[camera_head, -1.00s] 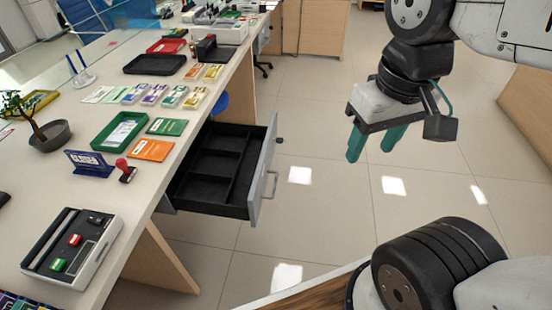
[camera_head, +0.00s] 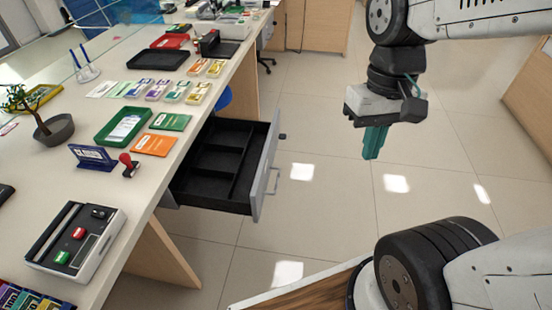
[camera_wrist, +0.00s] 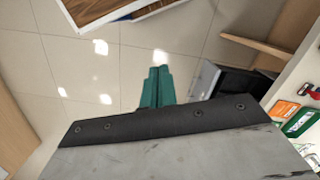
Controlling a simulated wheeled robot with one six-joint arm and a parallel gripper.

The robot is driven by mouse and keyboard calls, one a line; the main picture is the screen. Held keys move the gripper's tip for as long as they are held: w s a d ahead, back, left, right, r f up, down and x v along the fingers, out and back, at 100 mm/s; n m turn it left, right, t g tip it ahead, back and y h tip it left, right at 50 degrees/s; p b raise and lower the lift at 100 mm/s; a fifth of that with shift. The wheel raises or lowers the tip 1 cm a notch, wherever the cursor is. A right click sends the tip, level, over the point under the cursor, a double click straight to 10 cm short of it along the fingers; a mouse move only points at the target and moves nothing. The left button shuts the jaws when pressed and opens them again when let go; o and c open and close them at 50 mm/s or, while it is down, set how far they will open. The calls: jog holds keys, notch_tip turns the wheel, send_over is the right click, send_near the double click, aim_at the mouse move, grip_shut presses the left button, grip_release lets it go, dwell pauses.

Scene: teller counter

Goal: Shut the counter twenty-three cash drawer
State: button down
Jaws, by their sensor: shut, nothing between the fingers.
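The cash drawer (camera_head: 212,186) under the counter is pulled out. Its black inside has several compartments, which look empty. Its grey front panel (camera_head: 265,170) carries a bar handle (camera_head: 273,181) facing the aisle on the right. My gripper (camera_head: 374,143) hangs over the floor to the right of the drawer, apart from it, with its teal fingers together and empty. In the wrist view the fingers (camera_wrist: 157,86) point over bare floor, and the drawer (camera_wrist: 235,82) shows partly at the right, cut off by the gripper's body. No counter number can be read on the drawer.
The tiled floor (camera_head: 325,205) between drawer and gripper is clear.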

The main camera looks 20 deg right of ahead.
jog(key=w+d+f+m+g+y, duration=0.1)
jog(key=w+f+m+g+y, duration=0.3)
jog(key=w+f+m+y, duration=0.75)
jog(key=m+t+y, duration=0.4)
jog(key=m+t, duration=0.7)
jog(key=t, duration=0.3)
send_near(268, 158)
jog(key=x, duration=0.6)
jog(key=shift+w+a+f, duration=0.1)
jog(key=shift+w+f, duration=0.1)
jog(key=shift+w, duration=0.15)
jog(key=shift+a, duration=0.1)
jog(key=shift+w, duration=0.15)
